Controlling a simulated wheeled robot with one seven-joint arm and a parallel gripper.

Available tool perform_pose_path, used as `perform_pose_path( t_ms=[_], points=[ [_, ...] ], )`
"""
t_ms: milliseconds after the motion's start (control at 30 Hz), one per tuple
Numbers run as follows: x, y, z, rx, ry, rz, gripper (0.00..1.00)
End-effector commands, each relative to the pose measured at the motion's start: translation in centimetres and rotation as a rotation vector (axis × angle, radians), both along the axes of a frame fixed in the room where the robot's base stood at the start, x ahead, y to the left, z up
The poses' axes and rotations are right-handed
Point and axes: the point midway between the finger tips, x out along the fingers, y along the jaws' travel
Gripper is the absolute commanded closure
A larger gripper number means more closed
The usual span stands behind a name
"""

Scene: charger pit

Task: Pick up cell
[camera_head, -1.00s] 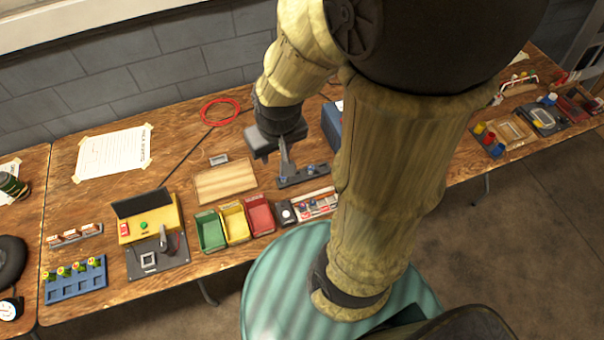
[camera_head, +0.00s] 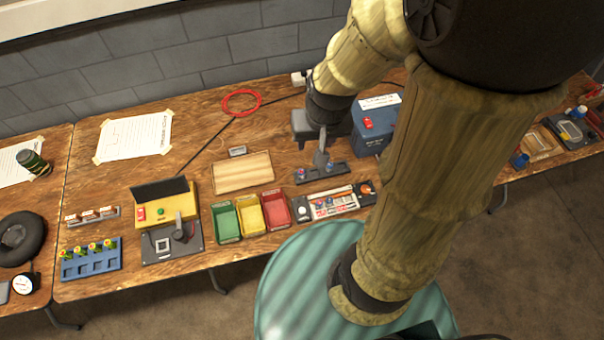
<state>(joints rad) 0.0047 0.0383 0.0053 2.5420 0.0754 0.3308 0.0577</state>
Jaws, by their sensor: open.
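Several small upright cells with green bodies and yellowish tops (camera_head: 93,248) stand in the back row of a blue rack (camera_head: 92,266) at the left front of the bench. The front row of the rack looks empty. My gripper (camera_head: 321,160) points down over the dark grey holder (camera_head: 335,174) at the middle of the bench, far to the right of the cells. It is open and I see nothing in it. One finger shows clearly; the rest is partly hidden by its own body. I cannot tell whether it touches the holder.
A yellow charger unit (camera_head: 180,205) with a raised dark panel stands right of the rack. Green (camera_head: 224,221), yellow (camera_head: 249,214) and red bins (camera_head: 275,208) follow. A blue box (camera_head: 374,128) stands right of my gripper. A wooden board (camera_head: 242,173) lies behind the bins.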

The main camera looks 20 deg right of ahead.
Motion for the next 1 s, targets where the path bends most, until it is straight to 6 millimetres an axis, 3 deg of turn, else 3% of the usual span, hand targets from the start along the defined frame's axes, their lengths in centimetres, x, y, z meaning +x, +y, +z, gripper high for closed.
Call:
perform_pose_path(
  t_ms=[267, 600, 800, 900, 1000],
  points=[
    [5.6, 1.7, -2.6, 0.256, 0.048, -0.703, 0.54],
    [11.4, 1.0, -9.3, 0.482, 0.12, -1.811, 0.54],
    [12.2, -0.3, -14.3, 0.507, 0.121, -2.449, 0.54],
    [12.0, -0.6, -16.0, 0.498, 0.108, -2.659, 0.54],
    [11.9, -0.9, -16.8, 0.493, 0.096, -2.762, 0.54]
  ],
)
